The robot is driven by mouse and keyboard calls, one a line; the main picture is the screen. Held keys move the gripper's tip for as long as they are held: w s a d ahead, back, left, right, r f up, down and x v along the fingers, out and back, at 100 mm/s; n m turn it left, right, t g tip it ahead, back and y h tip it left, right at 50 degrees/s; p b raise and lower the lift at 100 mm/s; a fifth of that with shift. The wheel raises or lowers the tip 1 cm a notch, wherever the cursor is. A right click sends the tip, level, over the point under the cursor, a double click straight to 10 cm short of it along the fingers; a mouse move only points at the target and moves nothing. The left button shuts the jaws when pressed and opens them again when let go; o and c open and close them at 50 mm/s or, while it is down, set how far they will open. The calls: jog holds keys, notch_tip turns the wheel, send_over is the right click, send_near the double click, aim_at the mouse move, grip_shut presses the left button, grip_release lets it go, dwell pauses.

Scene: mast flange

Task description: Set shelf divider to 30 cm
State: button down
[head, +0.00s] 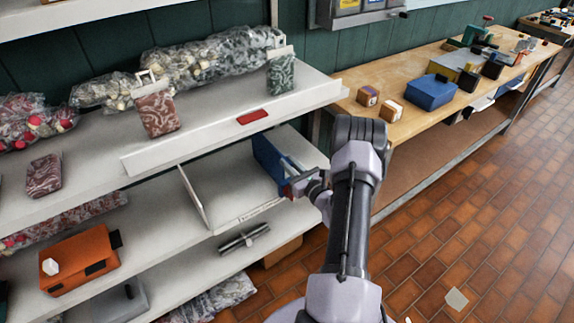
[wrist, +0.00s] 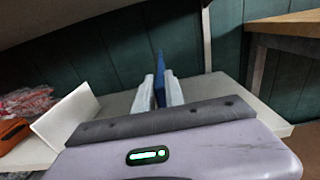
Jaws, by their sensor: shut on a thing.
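A blue shelf divider (head: 268,160) stands upright near the right end of the middle shelf (head: 235,190) in the head view. My gripper (head: 289,187) reaches in from the right and is shut on the divider's front end. In the wrist view the blue divider (wrist: 160,78) stands between the two pale fingers of my gripper (wrist: 161,88). A white upright panel (head: 192,196) stands to the left on the same shelf. It also shows at left in the wrist view (wrist: 66,121). A marked strip (head: 264,208) runs along the shelf's front edge; its figures are too small to read.
The shelf between panel and divider is bare. Above hangs another shelf (head: 215,125) with packets and a red label. An orange box (head: 80,262) sits left of the panel. A metal rod-like part (head: 244,238) lies below. A wooden workbench (head: 410,105) stands at right.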

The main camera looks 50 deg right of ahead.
jog(key=c, duration=1.4)
grip_release()
jog(key=shift+s, duration=0.1)
jog(key=p+v, duration=0.4)
jog(key=v, duration=1.3)
jog(key=shift+s, duration=0.15)
jog(key=shift+d, duration=0.1)
